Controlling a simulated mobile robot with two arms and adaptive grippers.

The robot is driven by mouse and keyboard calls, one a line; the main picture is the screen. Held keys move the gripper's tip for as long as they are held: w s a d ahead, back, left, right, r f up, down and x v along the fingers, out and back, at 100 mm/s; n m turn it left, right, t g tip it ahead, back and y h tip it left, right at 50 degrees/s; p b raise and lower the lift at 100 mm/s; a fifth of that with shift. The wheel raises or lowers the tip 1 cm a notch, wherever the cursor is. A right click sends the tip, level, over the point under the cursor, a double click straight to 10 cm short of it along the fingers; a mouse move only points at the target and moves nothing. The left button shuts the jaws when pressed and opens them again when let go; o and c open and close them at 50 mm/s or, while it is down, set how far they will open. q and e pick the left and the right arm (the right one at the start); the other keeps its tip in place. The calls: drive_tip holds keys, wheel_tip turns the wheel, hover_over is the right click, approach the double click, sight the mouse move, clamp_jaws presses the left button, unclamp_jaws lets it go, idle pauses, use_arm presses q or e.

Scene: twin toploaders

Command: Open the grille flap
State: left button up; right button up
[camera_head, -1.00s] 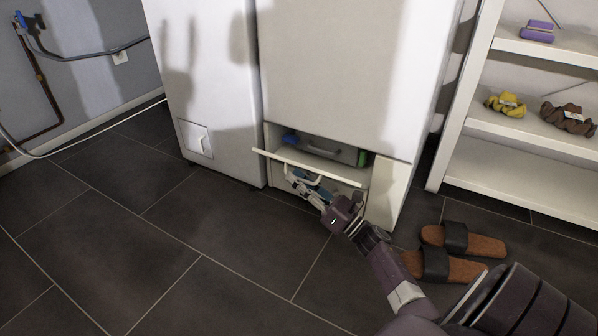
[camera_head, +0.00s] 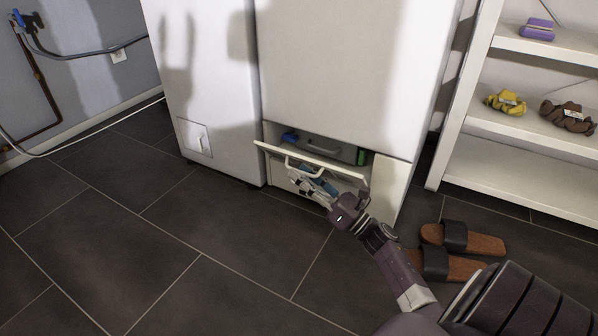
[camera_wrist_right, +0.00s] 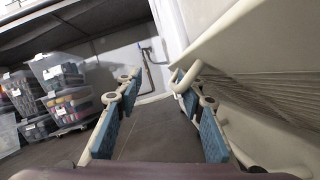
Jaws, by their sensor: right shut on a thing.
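The grille flap (camera_head: 268,153) is a pale panel low on the front of the right white machine. It is tilted outward at the top, with a gap above it. A curved handle (camera_head: 303,168) is on its outer face. My right gripper (camera_head: 306,181) is at that handle, shut on it; the exact contact is partly hidden. In the right wrist view, the flap (camera_wrist_right: 235,45) fills the right side, and the blue-padded fingers (camera_wrist_right: 153,112) of my right gripper show beside it. My left gripper is not in view.
Sandals (camera_head: 462,240) lie on the floor at right, near my arm. A white shelf (camera_head: 530,125) stands at right. The floor at left is clear.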

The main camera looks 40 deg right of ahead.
drive_tip(key=s+f, duration=0.1)
drive_tip(key=s, duration=0.6)
drive_tip(key=shift+d+f, duration=0.2)
drive_tip(key=shift+d, duration=0.15)
idle(0.5)
